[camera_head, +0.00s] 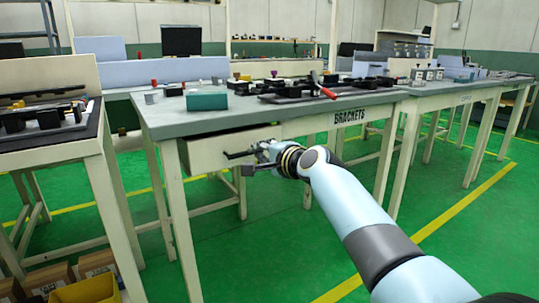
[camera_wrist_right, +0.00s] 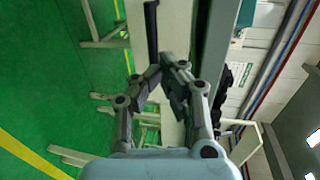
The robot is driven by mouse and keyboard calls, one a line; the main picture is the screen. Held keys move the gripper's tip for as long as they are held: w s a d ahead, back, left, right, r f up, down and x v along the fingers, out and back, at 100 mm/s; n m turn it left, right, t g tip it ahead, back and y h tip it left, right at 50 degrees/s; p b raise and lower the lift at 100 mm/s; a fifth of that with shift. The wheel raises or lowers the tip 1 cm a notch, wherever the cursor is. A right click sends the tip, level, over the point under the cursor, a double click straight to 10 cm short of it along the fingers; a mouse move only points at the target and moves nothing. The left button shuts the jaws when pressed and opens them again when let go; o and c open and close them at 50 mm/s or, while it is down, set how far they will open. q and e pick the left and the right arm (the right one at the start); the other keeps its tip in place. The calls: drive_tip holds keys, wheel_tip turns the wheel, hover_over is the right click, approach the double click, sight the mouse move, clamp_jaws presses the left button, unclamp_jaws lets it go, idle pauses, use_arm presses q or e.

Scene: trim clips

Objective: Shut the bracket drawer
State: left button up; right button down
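The bracket drawer (camera_head: 205,154) is in the bench under the BRACKETS label (camera_head: 349,116), left of centre in the head view. Its pale front stands out from the bench, with a dark gap above it, so it is at least partly open. My right gripper (camera_head: 240,162) is in front of the drawer, by its dark handle. In the right wrist view the gripper's fingertips (camera_wrist_right: 160,70) are close together near the end of the dark handle bar (camera_wrist_right: 151,30). Whether they touch or grip it is unclear. My left gripper is not in view.
The bench top (camera_head: 175,120) carries a green box (camera_head: 207,101), dark trays and a red-handled tool (camera_head: 327,93). Another bench (camera_head: 60,140) stands at the left. A yellow crate (camera_head: 88,290) is on the floor at lower left. Green floor is clear in front of the drawer.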

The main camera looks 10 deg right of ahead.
drive_tip(key=f+p+v, duration=0.1)
drive_tip(key=p+v, duration=0.2)
drive_tip(key=v, duration=0.7)
drive_tip(key=s+d+f+n+g+h+p, duration=0.1)
drive_tip(key=s+d+f+g+h, duration=0.2)
drive_tip(key=s+f, duration=1.1)
drive_tip(key=s+d+f+n+g+p, duration=0.1)
drive_tip(key=s+d+f+g, duration=0.25)
drive_tip(key=s+f, duration=1.05)
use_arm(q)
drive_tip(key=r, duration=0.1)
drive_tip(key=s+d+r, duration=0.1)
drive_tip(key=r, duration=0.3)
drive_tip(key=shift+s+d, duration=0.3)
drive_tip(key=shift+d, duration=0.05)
use_arm(e)
drive_tip(key=s+d+f+n+g+h, duration=0.1)
drive_tip(key=s+f, duration=0.5)
drive_tip(key=s, duration=0.6)
drive_tip(key=s+d+f+n+g+h, duration=0.1)
drive_tip(key=s+d+f+n+g, duration=0.3)
drive_tip(key=s+f+n, duration=0.3)
drive_tip(key=s+d+f+n+g+h, duration=0.1)
drive_tip(key=s+d+f+n+g, duration=0.2)
drive_tip(key=s, duration=1.4)
wheel_tip(320, 180, down, 4)
drive_tip(key=shift+s+d+n, duration=0.2)
drive_tip(key=shift+d+n, duration=0.45)
drive_tip(key=shift+n, duration=0.05)
